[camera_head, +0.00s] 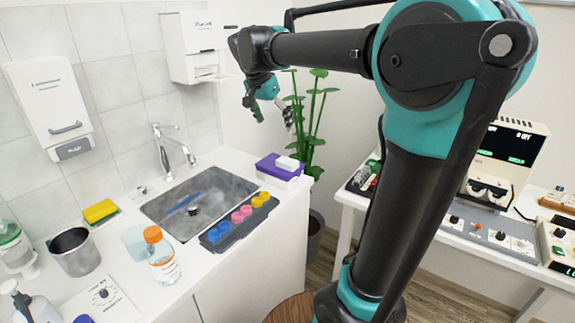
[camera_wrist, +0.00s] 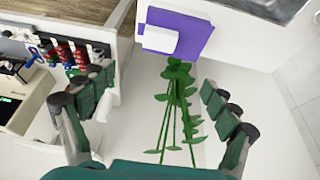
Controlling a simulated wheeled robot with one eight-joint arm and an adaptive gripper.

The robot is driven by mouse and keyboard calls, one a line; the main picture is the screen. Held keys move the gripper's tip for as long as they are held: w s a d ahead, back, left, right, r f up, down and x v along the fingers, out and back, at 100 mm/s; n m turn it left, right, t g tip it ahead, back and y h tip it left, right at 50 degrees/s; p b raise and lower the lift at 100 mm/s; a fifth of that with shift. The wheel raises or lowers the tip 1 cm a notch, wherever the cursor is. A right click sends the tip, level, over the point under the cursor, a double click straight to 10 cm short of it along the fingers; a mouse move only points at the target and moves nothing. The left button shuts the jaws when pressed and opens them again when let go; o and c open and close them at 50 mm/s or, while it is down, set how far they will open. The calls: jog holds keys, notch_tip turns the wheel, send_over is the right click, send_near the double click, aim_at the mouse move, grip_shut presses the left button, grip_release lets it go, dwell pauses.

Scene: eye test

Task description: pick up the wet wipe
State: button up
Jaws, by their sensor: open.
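The wet wipe looks to be the small white piece (camera_head: 287,163) on top of a purple and white box (camera_head: 266,164). The box stands on the counter's right end, past the sink. In the wrist view the white wipe (camera_wrist: 160,40) lies on the purple top (camera_wrist: 199,30), at the upper middle. My gripper (camera_head: 272,114) is open and empty, in the air above the box, apart from it. In the wrist view my gripper's fingers (camera_wrist: 150,92) are spread wide, with the box beyond their tips.
A green plant (camera_head: 318,110) stands just behind the box, close to my gripper. A sink (camera_head: 195,205) and a dark tray (camera_head: 238,223) of coloured pieces are left of the box. A wall dispenser (camera_head: 193,45) hangs left of my gripper. A white bench (camera_head: 475,240) with instruments is at right.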

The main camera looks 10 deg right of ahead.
aim_at(287, 161)
jog(key=x, duration=1.7)
jog(key=shift+s+f, duration=0.1)
jog(key=shift+s, duration=0.05)
jog(key=shift+c, duration=0.3)
jog(key=c, duration=0.8)
jog(key=shift+c, duration=0.2)
notch_tip(287, 161, up, 20)
